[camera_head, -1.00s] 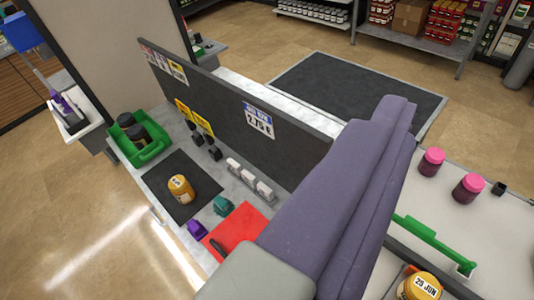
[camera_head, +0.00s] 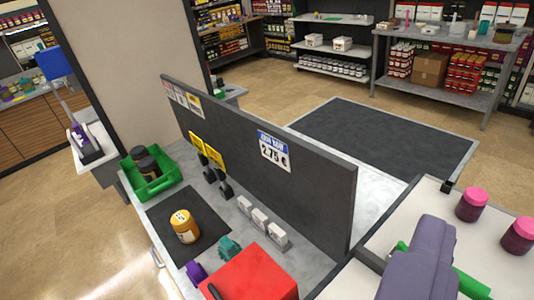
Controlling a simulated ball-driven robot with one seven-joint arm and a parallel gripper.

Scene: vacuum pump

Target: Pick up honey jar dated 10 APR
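An orange-yellow honey jar (camera_head: 185,228) with a white label stands upright on a dark mat (camera_head: 215,212) on the left counter. The date on its label is too small to read. Two dark-lidded jars (camera_head: 146,163) sit in a green crate (camera_head: 172,178) behind it; their labels do not show. A purple-grey part of my arm (camera_head: 425,258) covers the lower right, over the other counter. My gripper's fingers do not show, so nothing can be seen held.
A tall dark divider (camera_head: 315,190) with price tags runs along the counter. A red box-like thing (camera_head: 252,278), a teal item (camera_head: 229,247) and a purple item (camera_head: 196,271) stand near the jar. Pink-lidded jars (camera_head: 472,205) stand at right. A dark floor mat (camera_head: 385,140) lies behind.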

